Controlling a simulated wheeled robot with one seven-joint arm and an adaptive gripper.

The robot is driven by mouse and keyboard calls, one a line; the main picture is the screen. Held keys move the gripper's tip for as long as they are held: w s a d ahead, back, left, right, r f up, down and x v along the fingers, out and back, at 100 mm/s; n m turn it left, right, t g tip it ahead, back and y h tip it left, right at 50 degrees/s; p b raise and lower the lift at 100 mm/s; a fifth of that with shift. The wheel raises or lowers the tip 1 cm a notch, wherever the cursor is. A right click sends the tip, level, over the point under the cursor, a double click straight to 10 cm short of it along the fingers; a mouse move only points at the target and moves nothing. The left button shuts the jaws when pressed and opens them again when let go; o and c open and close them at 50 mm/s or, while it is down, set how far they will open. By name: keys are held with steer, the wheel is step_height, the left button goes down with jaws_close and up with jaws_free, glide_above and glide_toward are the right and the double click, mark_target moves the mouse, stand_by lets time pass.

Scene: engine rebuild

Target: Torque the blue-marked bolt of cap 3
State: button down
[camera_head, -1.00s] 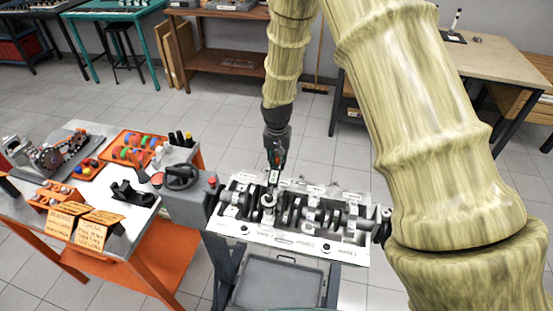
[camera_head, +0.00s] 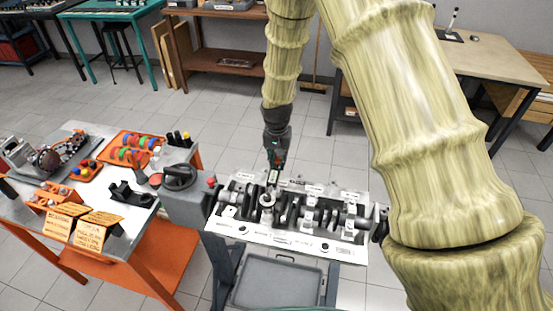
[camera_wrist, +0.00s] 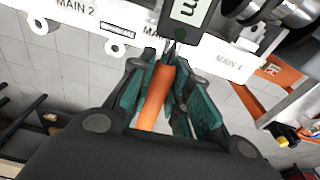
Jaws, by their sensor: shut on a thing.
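My gripper (camera_head: 275,158) is above the engine block (camera_head: 285,239), left of its middle in the head view. In the wrist view its teal fingers (camera_wrist: 153,95) are shut on the orange handle (camera_wrist: 154,100) of a wrench. In the head view the wrench's round pale head (camera_head: 267,200) is down among the crankshaft and caps. Labels MAIN 2 (camera_wrist: 76,5) and MAIN 4 (camera_wrist: 229,63) show in the wrist view. I cannot make out a blue-marked bolt or whether the head sits on it.
An orange-framed bench (camera_head: 90,232) with parts, trays and orange signs (camera_head: 90,230) stands left of the block. A grey housing with a dark handwheel (camera_head: 180,177) adjoins the block. A grey tray (camera_head: 278,284) is below. My large arm link crosses the right side.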

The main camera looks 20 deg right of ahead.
steer(key=shift+s+d+m+p, duration=0.5)
steer(key=shift+s+d+m, duration=0.3)
steer(key=shift+d, duration=0.15)
steer(key=shift+s+d+m+p, duration=0.5)
steer(key=shift+s+d+m, duration=0.25)
steer(key=shift+d, duration=0.2)
stand_by(6.1)
